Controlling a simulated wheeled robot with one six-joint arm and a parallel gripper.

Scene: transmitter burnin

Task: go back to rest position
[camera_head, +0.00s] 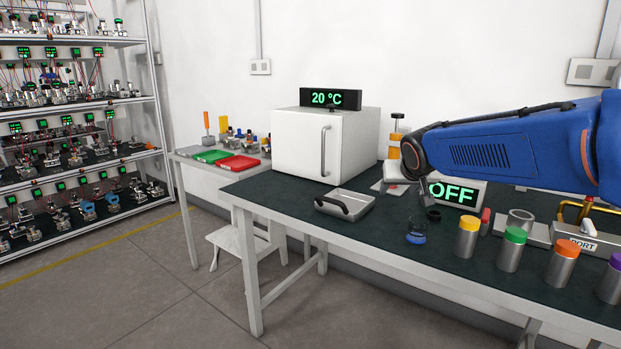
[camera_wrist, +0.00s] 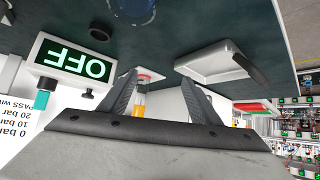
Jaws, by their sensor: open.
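My gripper (camera_wrist: 158,76) shows in the wrist view with its two dark fingers spread apart and nothing between them. In the head view my blue arm reaches in from the right over the dark workbench (camera_head: 340,232). The gripper end is partly hidden there, close to the OFF display (camera_head: 453,194). The wrist view is upside down, and the OFF display (camera_wrist: 75,62) appears at its left. A shallow metal tray (camera_wrist: 215,62) with a dark handle is seen beyond the fingers at right.
A white oven (camera_head: 300,142) with a 20 °C display (camera_head: 331,98) stands at the back. The metal tray (camera_head: 338,208) lies before it. Colour-capped cylinders (camera_head: 512,250), a blue-based glass (camera_head: 416,232) and a PORT fixture (camera_head: 590,240) occupy the right. Red (camera_head: 238,162) and green (camera_head: 211,156) trays sit left.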

